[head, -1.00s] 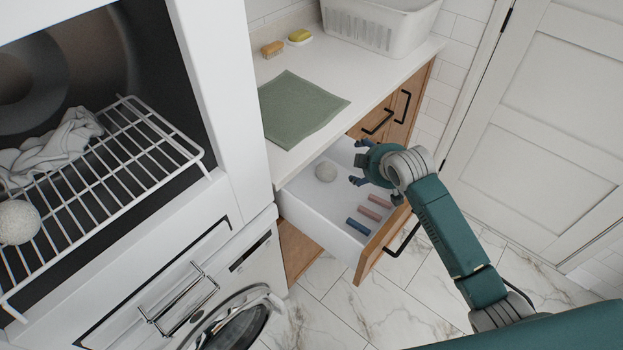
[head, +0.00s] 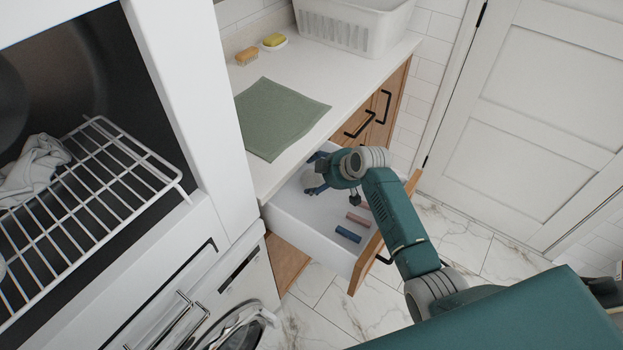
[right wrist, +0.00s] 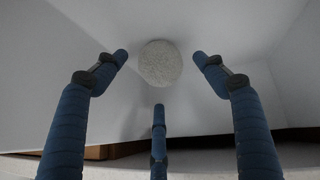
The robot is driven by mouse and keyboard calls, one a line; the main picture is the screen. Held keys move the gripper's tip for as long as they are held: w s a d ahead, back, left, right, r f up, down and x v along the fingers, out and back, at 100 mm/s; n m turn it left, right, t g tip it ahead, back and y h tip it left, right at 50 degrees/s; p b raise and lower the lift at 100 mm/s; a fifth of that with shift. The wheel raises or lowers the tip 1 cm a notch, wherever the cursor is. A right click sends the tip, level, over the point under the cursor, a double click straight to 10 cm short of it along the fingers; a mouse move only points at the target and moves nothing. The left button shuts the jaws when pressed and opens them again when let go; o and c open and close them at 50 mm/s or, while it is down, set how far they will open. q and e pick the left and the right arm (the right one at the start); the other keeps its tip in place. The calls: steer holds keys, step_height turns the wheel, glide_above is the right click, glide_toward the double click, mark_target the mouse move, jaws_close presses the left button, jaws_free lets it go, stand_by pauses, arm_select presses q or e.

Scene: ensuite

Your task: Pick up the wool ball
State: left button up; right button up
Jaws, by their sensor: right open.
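A round pale wool ball (right wrist: 160,63) lies on the white floor of the open drawer (head: 290,217). In the right wrist view it is between and just beyond my three blue fingertips, with a gap to each. My right gripper (head: 318,173) is open, inside the drawer at the ball, and holds nothing. In the head view the gripper mostly hides the ball. My left gripper is not in view.
A blue roll (head: 348,234) and a pink roll (head: 359,219) lie near the drawer front. The counter with a green cloth (head: 282,118) overhangs the drawer's back. A wire rack (head: 100,180) juts from the opening at left. A white basket (head: 350,30) stands on the counter.

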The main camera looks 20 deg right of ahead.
mark_target(315, 178)
steer(key=shift+x, duration=1.75)
steer(key=shift+a, duration=0.15)
steer(key=c, duration=1.1)
